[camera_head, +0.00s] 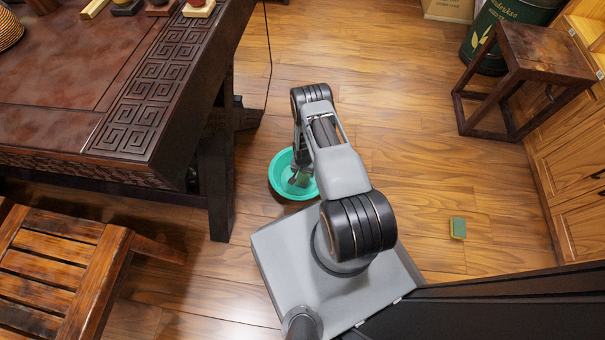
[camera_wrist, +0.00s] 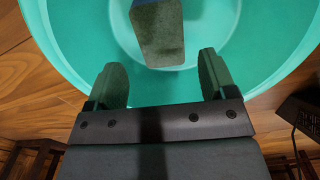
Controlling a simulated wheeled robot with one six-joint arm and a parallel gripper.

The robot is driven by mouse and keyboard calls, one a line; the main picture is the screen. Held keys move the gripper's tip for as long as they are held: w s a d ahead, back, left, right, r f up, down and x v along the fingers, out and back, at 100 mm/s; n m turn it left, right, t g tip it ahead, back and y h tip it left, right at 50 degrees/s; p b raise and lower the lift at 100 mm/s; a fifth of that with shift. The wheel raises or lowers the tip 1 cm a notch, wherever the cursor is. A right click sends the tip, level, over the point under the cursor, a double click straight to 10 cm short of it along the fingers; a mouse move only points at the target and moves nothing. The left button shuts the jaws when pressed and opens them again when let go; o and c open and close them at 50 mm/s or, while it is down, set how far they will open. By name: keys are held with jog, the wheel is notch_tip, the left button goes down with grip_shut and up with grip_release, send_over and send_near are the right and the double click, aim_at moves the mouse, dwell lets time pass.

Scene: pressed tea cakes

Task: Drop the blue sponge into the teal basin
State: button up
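The teal basin (camera_head: 277,180) stands on the wooden floor beside the dark table's leg; its teal wall (camera_wrist: 75,35) fills much of the wrist view. My gripper (camera_head: 299,178) is over the basin, fingers pointing down into it. In the wrist view my gripper (camera_wrist: 160,62) is open, its two fingers well apart. A block that looks like the blue sponge (camera_wrist: 158,38), dark grey-green on its near side with a blue strip at the top edge, shows inside the basin's outline, beyond the fingertips and apart from both. I cannot tell whether it rests on the basin's bottom.
A green and yellow sponge (camera_head: 458,228) lies on the floor at right. The carved dark table (camera_head: 60,75) is left of the basin, with a slatted wooden seat (camera_head: 50,262) in front. A wooden stool (camera_head: 545,50) stands at upper right. The floor between is clear.

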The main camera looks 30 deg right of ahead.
jog(key=shift+o, duration=1.1)
notch_tip(320, 180, up, 14)
jog(key=p, duration=0.5)
jog(key=shift+p, duration=0.35)
jog(key=shift+f, duration=0.1)
